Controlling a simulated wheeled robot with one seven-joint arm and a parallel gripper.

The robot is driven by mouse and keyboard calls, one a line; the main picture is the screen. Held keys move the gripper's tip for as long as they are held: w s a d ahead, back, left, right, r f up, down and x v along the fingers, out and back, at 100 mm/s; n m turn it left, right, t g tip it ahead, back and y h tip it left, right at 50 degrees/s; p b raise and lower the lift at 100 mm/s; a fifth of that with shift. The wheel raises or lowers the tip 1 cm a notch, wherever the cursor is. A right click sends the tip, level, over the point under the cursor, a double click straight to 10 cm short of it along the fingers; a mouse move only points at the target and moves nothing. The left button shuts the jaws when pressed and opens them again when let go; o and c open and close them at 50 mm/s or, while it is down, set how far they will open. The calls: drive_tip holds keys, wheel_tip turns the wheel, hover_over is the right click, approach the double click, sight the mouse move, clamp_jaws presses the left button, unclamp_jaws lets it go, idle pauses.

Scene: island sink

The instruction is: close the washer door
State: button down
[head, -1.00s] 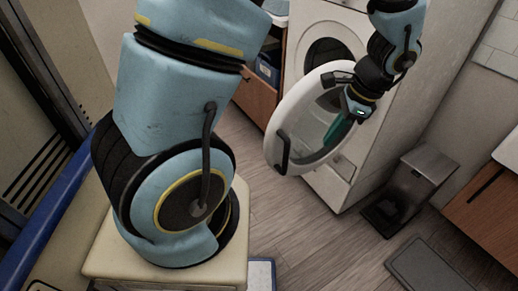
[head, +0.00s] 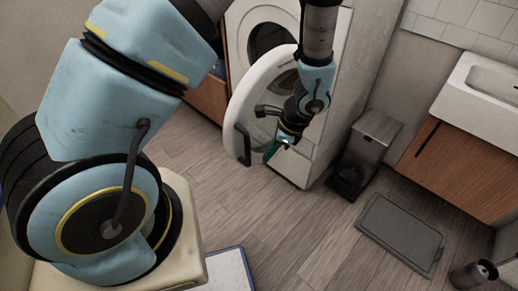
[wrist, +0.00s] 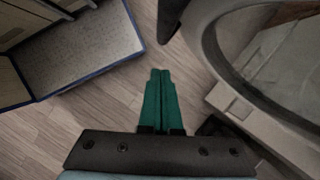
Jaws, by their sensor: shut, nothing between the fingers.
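The washer (head: 335,95) stands at the upper middle of the head view, with its dark round opening (head: 268,38) exposed. Its round white door (head: 240,103) is swung open towards me, with a dark handle (head: 243,143) on its lower left edge. My gripper (head: 270,152) is at the door's lower right part in the head view, green fingers pointing down and left. In the wrist view my gripper (wrist: 160,74) has its fingers together and empty, with the door's rim (wrist: 210,45) to their right. I cannot tell whether it touches the door.
A metal pedal bin (head: 370,145) stands right of the washer. A grey mat or scale (head: 400,232) lies on the floor. A sink cabinet (head: 460,170) is at the right, and a small dark cup-like object (head: 475,273) at lower right.

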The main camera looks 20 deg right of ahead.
drive_tip(key=shift+w+a+r, duration=0.1)
drive_tip(key=shift+w+a, duration=0.25)
drive_tip(key=shift+a, duration=0.25)
drive_tip(key=shift+w+a+r, duration=0.1)
drive_tip(key=shift+w+a, duration=0.2)
drive_tip(key=shift+a, duration=0.3)
drive_tip(key=shift+f, duration=0.1)
